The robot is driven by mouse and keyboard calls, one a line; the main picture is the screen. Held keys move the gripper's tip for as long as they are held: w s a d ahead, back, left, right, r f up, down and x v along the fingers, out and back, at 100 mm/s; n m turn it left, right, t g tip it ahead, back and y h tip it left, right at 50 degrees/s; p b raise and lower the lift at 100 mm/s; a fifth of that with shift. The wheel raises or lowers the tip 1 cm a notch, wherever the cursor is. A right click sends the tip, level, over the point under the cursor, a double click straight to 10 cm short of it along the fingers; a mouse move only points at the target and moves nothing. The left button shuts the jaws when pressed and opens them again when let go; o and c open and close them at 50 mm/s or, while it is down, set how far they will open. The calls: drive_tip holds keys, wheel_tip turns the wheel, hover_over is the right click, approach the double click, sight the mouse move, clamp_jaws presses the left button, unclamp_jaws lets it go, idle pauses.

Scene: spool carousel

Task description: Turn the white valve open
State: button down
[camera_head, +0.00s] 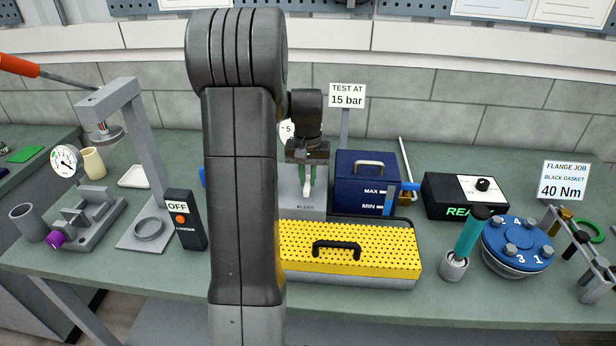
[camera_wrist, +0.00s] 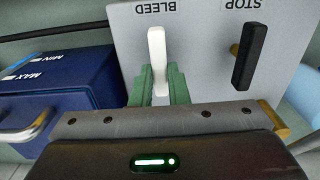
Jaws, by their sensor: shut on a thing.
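The white valve lever (camera_wrist: 157,48) stands on a grey panel under the upside-down word BLEED in the wrist view. It runs straight up and down in that picture. In the head view the white lever (camera_head: 307,188) shows low between the green fingers, above the label. My gripper (camera_wrist: 161,78) has one green finger on each side of the lever's near end and is shut on it. In the head view my gripper (camera_head: 308,174) points down in front of the panel. My arm hides the panel's left part there.
A black STOP lever (camera_wrist: 249,57) is close to the right of the white one in the wrist view. A blue tank (camera_head: 365,181) stands beside the panel. A yellow perforated cover (camera_head: 380,240) with a black handle lies in front. A sign reads 15 bar (camera_head: 347,95).

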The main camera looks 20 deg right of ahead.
sight(308, 181)
idle(0.3)
drive_tip(key=c, duration=1.4)
unclamp_jaws()
drive_tip(key=shift+r, duration=0.1)
wheel_tip(308, 181, up, 14)
drive_tip(key=b, duration=0.1)
drive_tip(key=shift+f, duration=0.2)
wheel_tip(308, 181, down, 14)
drive_tip(key=shift+r+p, duration=0.1)
drive_tip(key=shift+p, duration=0.4)
